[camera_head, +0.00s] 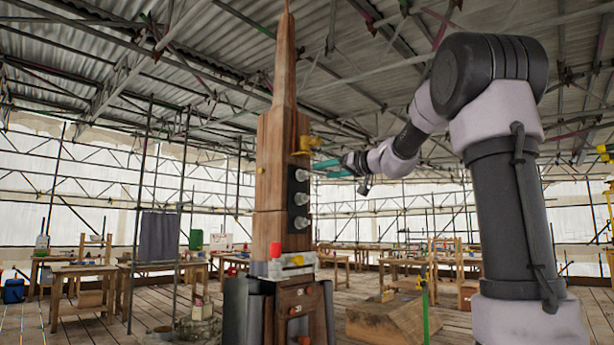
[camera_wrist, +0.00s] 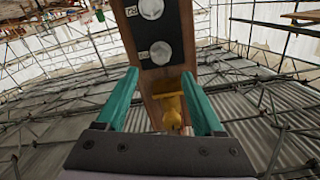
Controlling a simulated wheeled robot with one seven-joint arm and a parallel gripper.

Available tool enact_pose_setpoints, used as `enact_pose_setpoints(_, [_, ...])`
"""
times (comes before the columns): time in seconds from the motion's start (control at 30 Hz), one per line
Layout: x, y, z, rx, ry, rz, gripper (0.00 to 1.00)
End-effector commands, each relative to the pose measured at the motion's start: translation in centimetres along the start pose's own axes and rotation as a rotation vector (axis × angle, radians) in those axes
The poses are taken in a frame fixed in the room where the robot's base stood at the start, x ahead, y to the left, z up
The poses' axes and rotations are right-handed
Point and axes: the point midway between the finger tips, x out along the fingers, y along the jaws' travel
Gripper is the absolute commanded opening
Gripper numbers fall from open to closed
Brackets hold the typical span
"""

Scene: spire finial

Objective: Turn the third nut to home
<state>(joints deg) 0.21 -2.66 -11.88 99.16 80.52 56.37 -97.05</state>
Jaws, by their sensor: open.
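The wooden spire (camera_head: 270,160) stands upright in the head view, with a dark plate (camera_head: 291,205) on its right face. The plate carries three pale round nuts in a column: upper (camera_head: 301,175), middle (camera_head: 301,198) and lower (camera_head: 301,223). The wrist view shows two nuts, one (camera_wrist: 160,52) nearer the fingers and one (camera_wrist: 151,9) at the top edge, each beside a small label I cannot read surely. My gripper (camera_head: 320,170) has teal fingers, spread apart and empty, close to the upper nut's height. In the wrist view the gripper (camera_wrist: 162,73) points toward the plate, apart from the nuts.
A yellow fitting (camera_head: 307,145) juts from the spire above the plate; it shows between my fingers in the wrist view (camera_wrist: 171,108). A red knob (camera_head: 275,250) sits at the spire's base. Workbenches (camera_head: 85,275) and scaffold poles stand around. Air right of the plate is free below my arm.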

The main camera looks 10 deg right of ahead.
Motion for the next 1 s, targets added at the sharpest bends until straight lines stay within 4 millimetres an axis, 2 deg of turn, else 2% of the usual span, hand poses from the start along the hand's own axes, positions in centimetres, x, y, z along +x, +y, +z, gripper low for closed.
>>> enact_pose_setpoints(0.2, [4.4, -0.1, 0.2, 0.000, -0.004, -0.003, 0.69])
enact_pose_setpoints(0.4, [7.4, -0.1, 0.1, 0.001, -0.003, -0.001, 0.69])
enact_pose_setpoints(0.6, [8.7, -0.1, 0.1, 0.001, -0.003, -0.002, 0.69])
enact_pose_setpoints(0.87, [8.7, -0.1, 0.1, 0.001, -0.003, -0.001, 0.69])
enact_pose_setpoints(1.0, [8.7, -0.1, 0.1, 0.001, -0.003, -0.001, 0.16])
